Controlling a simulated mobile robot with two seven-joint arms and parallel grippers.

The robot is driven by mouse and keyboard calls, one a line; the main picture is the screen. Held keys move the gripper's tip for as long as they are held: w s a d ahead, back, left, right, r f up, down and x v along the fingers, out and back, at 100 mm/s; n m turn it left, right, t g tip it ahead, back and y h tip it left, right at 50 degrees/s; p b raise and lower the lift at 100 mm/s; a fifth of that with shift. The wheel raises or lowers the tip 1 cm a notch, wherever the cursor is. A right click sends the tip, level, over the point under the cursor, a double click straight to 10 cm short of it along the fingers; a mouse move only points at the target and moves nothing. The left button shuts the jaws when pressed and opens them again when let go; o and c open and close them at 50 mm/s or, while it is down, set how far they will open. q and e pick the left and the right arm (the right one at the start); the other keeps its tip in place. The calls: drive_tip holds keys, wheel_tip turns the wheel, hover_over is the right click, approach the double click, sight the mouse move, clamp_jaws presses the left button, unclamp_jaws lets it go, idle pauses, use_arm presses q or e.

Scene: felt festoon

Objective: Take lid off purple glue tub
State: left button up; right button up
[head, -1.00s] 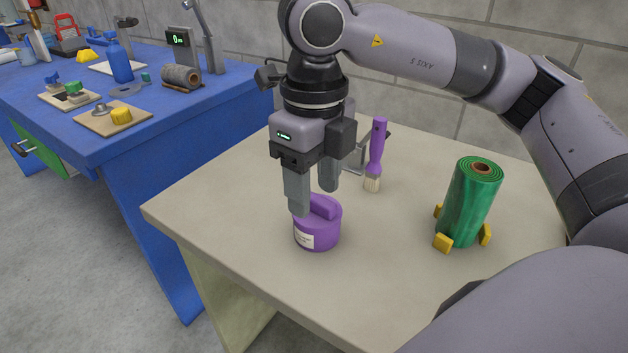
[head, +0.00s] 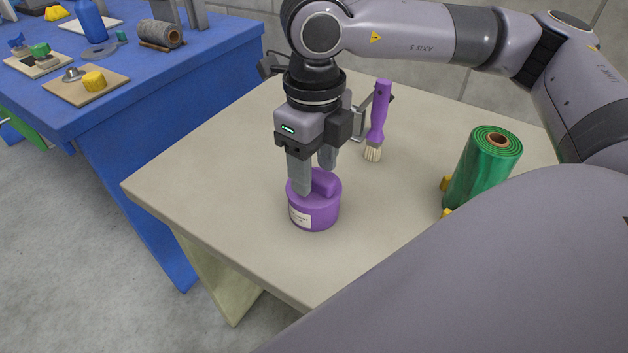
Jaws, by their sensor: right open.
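The purple glue tub (head: 322,217) stands upright on the beige table, with a white label on its front left side. Its purple lid (head: 323,185) is on top and has a raised bar grip. My right gripper (head: 315,180) points down over the lid, open, with one finger at the near left of the bar and the other at its far side. The fingertips are at about lid height; whether they touch the lid I cannot tell. My left gripper is not in view.
A purple-handled brush (head: 378,118) hangs upright on a holder behind the tub. The beige table (head: 215,200) is clear left of the tub. A blue bench (head: 190,80) with several items stands at the left.

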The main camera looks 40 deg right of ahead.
drive_tip(key=shift+f, duration=0.25)
clamp_jaws()
drive_tip(key=shift+r, duration=0.15)
